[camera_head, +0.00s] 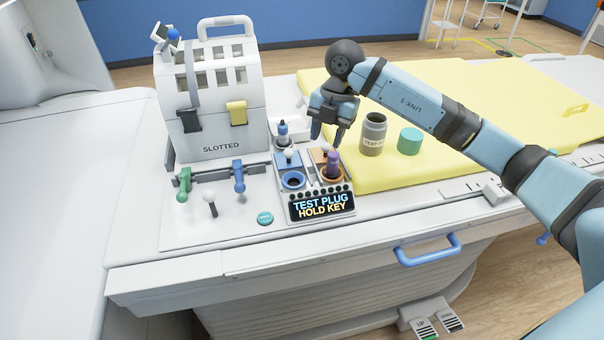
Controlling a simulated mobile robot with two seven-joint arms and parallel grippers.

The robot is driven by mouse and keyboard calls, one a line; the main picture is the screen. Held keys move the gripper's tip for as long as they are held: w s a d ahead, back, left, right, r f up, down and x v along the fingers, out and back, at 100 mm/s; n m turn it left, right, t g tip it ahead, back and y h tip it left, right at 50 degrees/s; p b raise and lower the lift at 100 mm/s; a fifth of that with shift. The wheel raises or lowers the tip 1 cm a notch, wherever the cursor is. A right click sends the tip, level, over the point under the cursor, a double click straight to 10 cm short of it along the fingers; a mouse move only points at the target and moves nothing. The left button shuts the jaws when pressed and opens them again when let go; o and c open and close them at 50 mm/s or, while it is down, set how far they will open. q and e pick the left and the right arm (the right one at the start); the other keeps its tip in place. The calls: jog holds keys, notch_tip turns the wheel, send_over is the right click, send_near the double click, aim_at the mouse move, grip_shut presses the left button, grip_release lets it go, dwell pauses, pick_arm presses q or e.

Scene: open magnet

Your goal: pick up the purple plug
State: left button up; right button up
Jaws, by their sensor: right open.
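The purple plug (333,162) stands upright in an orange-ringed socket (331,176) on the right side of the small test box. My right gripper (327,137) is open and empty, pointing down just above and slightly behind the purple plug. The fingers appear apart from the plug, though the exact gap is hard to tell. My left gripper is not in view.
A grey jar (374,135) and a teal cylinder (409,141) stand on the yellow pad (480,105) to the right. The white slotted box (212,140), a green lever (184,184) and a blue lever (238,176) are left. A blue-topped plug (282,131) stands behind the test box.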

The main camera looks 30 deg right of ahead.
aim_at(332, 166)
jog(key=d, duration=0.1)
jog(key=w+d+r+m+h, duration=0.1)
jog(key=d+r+h, duration=0.1)
jog(key=shift+w, duration=0.35)
jog(key=shift+d+f+m, duration=0.1)
jog(key=shift+f+m, duration=0.2)
jog(key=shift+f, duration=0.05)
notch_tip(332, 166, down, 7)
jog(key=shift+f, duration=0.1)
jog(key=shift+s+a+f, duration=0.1)
jog(key=shift+s+f, duration=0.05)
jog(key=shift+f, duration=1.3)
jog(key=shift+s+a+f, duration=0.1)
jog(key=shift+s+f, duration=0.05)
jog(key=shift+f, duration=1.25)
jog(key=c, duration=0.7)
